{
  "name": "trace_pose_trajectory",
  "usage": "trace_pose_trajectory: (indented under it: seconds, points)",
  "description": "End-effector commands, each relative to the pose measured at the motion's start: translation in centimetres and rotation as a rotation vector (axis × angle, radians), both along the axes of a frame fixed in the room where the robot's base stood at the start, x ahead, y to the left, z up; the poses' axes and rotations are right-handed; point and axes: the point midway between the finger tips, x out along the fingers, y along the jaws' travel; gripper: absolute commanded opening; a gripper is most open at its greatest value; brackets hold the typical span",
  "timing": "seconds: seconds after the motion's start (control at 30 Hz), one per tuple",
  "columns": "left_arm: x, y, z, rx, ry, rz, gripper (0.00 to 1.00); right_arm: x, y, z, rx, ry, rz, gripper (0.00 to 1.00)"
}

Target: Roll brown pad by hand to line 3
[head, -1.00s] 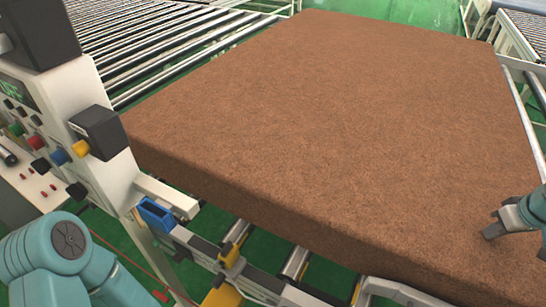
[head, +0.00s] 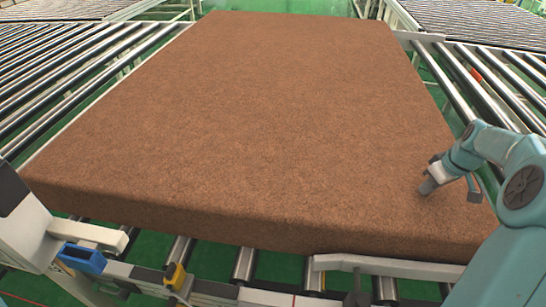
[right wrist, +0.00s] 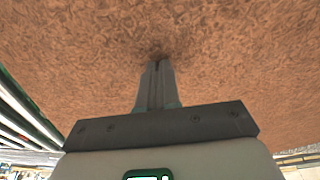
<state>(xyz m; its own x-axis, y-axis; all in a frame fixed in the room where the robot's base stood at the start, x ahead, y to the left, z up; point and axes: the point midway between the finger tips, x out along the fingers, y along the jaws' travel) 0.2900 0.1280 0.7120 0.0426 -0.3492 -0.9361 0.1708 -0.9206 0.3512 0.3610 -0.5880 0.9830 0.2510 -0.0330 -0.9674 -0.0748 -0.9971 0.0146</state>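The brown pad (head: 255,120) is a large, thick, flat slab lying across the rollers in the head view. It fills most of the right wrist view (right wrist: 230,60). My right gripper (head: 452,190) is over the pad's near right corner, with its two fingers apart and nothing seen between them. One fingertip appears at or close to the pad's top; exact contact is unclear. In the right wrist view the fingers (right wrist: 157,75) point at the brown surface and overlap. My left gripper is out of view. No label shows which conveyor is line 3.
Roller conveyors lie to the left (head: 75,75) and to the right (head: 490,80) of the pad. A white machine frame with a blue part (head: 82,259) stands at the near left. A pale metal rail (head: 390,267) runs along the pad's near edge. The floor is green.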

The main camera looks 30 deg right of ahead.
Motion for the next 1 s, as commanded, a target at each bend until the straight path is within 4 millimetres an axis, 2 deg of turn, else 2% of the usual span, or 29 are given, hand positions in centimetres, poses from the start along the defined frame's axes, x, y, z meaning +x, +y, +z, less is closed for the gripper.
trace_pose_trajectory:
  seconds: [0.03,1.0]
  points:
    - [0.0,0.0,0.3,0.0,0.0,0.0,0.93,-0.4,-0.1,-0.5,0.011,0.011,0.002,0.0]
    - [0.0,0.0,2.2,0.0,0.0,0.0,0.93,-4.2,-5.9,-0.3,0.007,0.011,0.001,0.0]
